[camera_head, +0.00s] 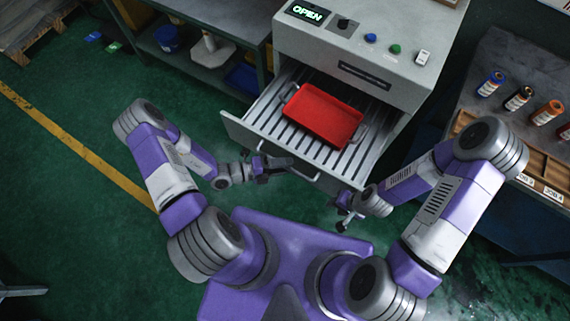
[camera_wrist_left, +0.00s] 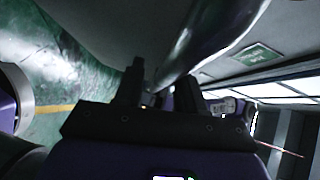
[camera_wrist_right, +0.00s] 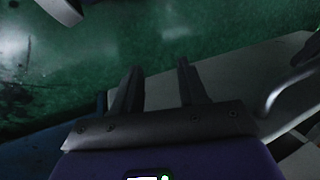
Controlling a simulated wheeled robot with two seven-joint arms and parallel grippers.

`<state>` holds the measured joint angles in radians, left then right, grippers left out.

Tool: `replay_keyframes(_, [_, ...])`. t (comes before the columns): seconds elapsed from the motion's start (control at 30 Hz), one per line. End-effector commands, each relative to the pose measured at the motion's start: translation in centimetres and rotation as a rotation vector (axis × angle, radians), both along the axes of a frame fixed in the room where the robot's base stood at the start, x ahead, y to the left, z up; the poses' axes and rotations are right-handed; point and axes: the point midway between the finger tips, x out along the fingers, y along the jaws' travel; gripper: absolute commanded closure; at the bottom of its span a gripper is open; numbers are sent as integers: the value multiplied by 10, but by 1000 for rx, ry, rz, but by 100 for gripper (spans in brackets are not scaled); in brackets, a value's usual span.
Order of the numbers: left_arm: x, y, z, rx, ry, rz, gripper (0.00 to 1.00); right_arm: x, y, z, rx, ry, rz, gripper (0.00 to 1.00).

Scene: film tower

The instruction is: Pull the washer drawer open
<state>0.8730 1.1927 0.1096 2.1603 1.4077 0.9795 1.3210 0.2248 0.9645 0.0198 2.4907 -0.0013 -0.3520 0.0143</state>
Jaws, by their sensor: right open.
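The washer drawer (camera_head: 246,129) is pulled out from the grey washer (camera_head: 365,45), showing its slatted inside. A red tray (camera_head: 322,114) lies on the slats. The bar handle (camera_head: 300,171) runs along the drawer's front. My left gripper (camera_head: 268,164) is at the left end of this handle. In the left wrist view its fingers (camera_wrist_left: 162,88) stand apart, with the shiny handle bar (camera_wrist_left: 205,35) reaching down toward the gap; contact is too dark to tell. My right gripper (camera_head: 345,218) is open and empty, in front of the drawer's right part. Its parted fingers show in the right wrist view (camera_wrist_right: 158,85).
A lit OPEN sign (camera_head: 307,12) and buttons are on the washer's top. A workbench (camera_head: 480,75) at right holds several film canisters and a wooden rack (camera_head: 510,165). A grey shelf (camera_head: 215,25) stands at left. Green floor (camera_head: 75,190) is clear at left.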

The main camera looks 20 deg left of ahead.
Motion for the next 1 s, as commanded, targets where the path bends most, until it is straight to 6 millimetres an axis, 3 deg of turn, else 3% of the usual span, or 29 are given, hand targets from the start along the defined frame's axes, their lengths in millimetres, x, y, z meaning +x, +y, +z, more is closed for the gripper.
replay_keyframes(0.4, [-30, 55, 9, 2, 0, 2, 61, 0, 0, 3, 0, 0, 0, 57])
replay_keyframes(1.0, [-34, 61, 10, 0, 0, -1, 61, 0, 0, 3, 0, 0, 0, 57])
